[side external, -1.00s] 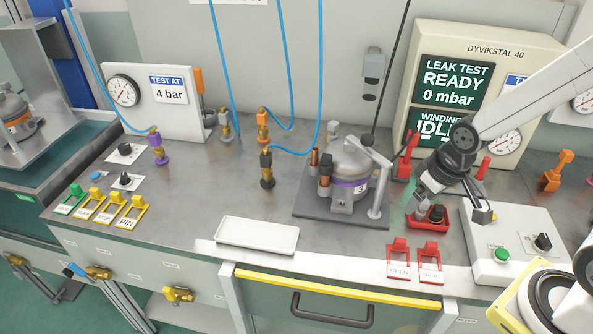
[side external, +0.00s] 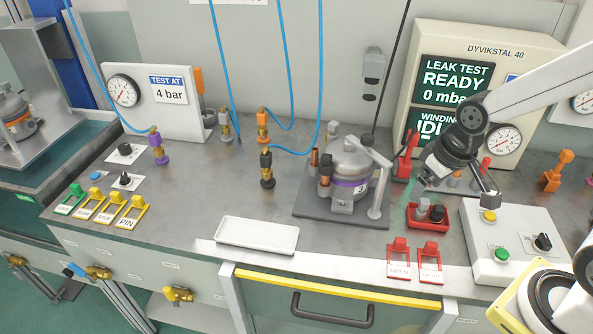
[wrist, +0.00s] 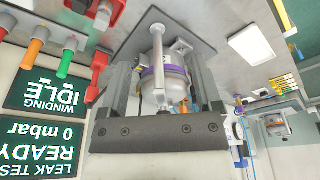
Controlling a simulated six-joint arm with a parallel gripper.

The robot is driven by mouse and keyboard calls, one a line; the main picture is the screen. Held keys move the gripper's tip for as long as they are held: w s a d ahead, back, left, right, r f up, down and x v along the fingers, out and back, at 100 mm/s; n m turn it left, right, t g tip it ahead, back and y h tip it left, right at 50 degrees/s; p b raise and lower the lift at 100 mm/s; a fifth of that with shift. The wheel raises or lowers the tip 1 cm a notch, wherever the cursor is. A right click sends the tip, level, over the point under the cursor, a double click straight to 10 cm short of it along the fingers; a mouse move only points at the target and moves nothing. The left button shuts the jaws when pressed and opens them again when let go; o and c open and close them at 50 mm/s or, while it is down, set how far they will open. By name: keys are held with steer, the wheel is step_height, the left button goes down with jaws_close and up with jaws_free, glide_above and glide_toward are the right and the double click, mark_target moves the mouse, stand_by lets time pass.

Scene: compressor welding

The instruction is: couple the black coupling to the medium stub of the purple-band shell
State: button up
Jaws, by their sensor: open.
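The purple-band shell (side external: 361,186) is a grey dome on a dark plate, with copper-coloured stubs (side external: 314,160) at its left. Which stub is the medium one is hard to tell. The black coupling (side external: 266,160) stands upright at the end of a blue hose, left of the shell and apart from it. My gripper (side external: 450,194) is open and empty above the red tray, to the right of the shell. In the wrist view the shell (wrist: 174,80) shows beyond and between my open fingers (wrist: 160,68), touching neither. The stubs are mostly hidden there.
A red tray (side external: 428,226) holds a grey and a black piece. A grey post with an arm (side external: 378,190) stands at the shell's right. Orange-topped (side external: 262,120) and purple (side external: 157,148) couplings stand left. A white tray (side external: 257,248) lies empty in front.

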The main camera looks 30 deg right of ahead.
steer(key=w+a+r+n+y, duration=0.1)
steer(key=w+a+r+n, duration=0.1)
steer(key=w, duration=0.8)
steer(key=w+a+r+n, duration=0.2)
steer(key=w+r, duration=0.1)
steer(key=w, duration=0.6)
steer(key=n+y, duration=0.2)
steer(key=n, duration=0.3)
glide_above(268, 151)
steer(key=s+d, duration=0.1)
steer(key=d, duration=0.1)
step_height(268, 151, down, 4)
steer(key=shift+t, duration=0.3)
steer(key=f, duration=0.6)
steer(key=shift+s+a+f, duration=0.1)
steer(key=shift+a, duration=0.1)
steer(key=shift+f, duration=0.15)
steer(key=shift+x, duration=3.75)
steer(key=shift+a, duration=0.1)
